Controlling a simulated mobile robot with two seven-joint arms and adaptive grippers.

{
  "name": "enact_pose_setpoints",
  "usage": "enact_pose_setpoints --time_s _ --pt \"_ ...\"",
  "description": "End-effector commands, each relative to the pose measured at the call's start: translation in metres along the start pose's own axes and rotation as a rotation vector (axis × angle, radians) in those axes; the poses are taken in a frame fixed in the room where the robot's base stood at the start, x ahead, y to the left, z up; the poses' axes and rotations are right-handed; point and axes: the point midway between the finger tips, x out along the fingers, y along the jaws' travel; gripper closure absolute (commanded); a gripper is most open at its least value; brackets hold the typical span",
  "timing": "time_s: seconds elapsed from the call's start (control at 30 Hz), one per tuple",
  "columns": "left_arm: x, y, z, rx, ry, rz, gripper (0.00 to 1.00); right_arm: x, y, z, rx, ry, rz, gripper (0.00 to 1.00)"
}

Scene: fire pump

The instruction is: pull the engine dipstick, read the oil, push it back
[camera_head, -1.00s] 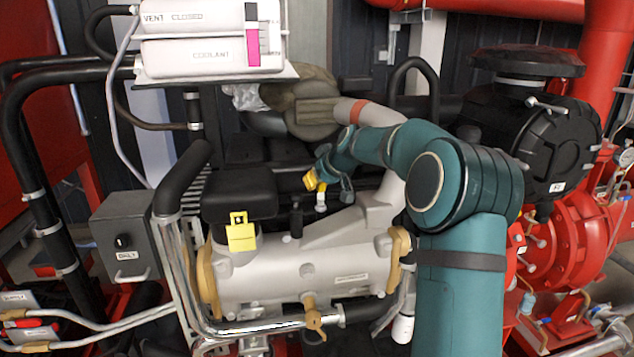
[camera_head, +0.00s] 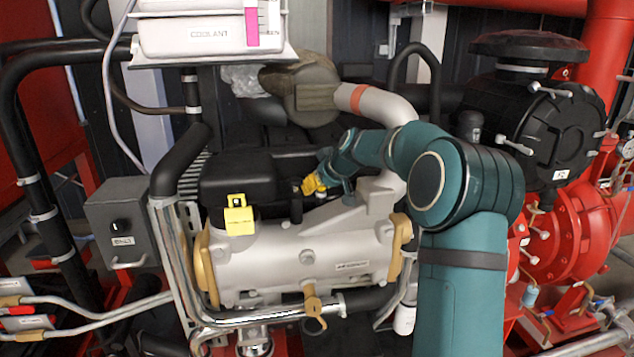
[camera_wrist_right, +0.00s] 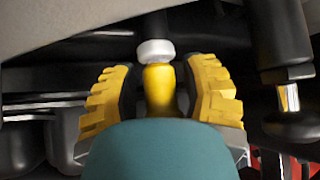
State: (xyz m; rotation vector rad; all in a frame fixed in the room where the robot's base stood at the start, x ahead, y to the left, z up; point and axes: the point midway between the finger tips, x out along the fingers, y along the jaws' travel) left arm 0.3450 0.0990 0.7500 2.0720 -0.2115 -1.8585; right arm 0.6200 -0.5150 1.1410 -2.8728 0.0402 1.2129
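The dipstick's yellow handle (camera_wrist_right: 160,88) is upright in the right wrist view, with a white collar (camera_wrist_right: 155,50) and a dark tube beyond it. My right gripper (camera_wrist_right: 160,98) has its two yellow ribbed fingers on either side of the handle. Thin dark gaps show between the fingers and the handle, so it looks open around it. The handle's near end is hidden by my teal gripper body. In the head view my right gripper (camera_head: 313,185) is behind the grey engine cover (camera_head: 300,262), and the dipstick cannot be made out there. My left gripper is not in view.
A grey pipe with a red band (camera_head: 358,98) curves close behind my arm. The white coolant tank (camera_head: 210,37) is at the upper left. A dark cylinder (camera_wrist_right: 285,45) stands right of the gripper.

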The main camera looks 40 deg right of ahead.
Motion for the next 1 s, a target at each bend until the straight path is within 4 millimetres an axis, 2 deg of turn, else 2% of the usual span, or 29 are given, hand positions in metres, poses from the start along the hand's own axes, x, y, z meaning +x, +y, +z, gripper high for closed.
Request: enact_pose_setpoints --time_s 0.33,0.47,0.8,1.0 --pt "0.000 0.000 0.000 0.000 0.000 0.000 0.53 -0.003 0.000 -0.005 -0.002 0.011 0.003 0.44" --pt "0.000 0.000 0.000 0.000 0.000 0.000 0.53 -0.013 0.000 -0.006 -0.002 0.014 0.004 0.44" --pt "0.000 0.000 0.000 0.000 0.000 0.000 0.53 -0.079 0.000 -0.004 -0.002 0.014 0.005 0.44" --pt "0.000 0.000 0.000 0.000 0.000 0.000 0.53 -0.109 0.000 -0.003 -0.002 0.011 0.004 0.44"
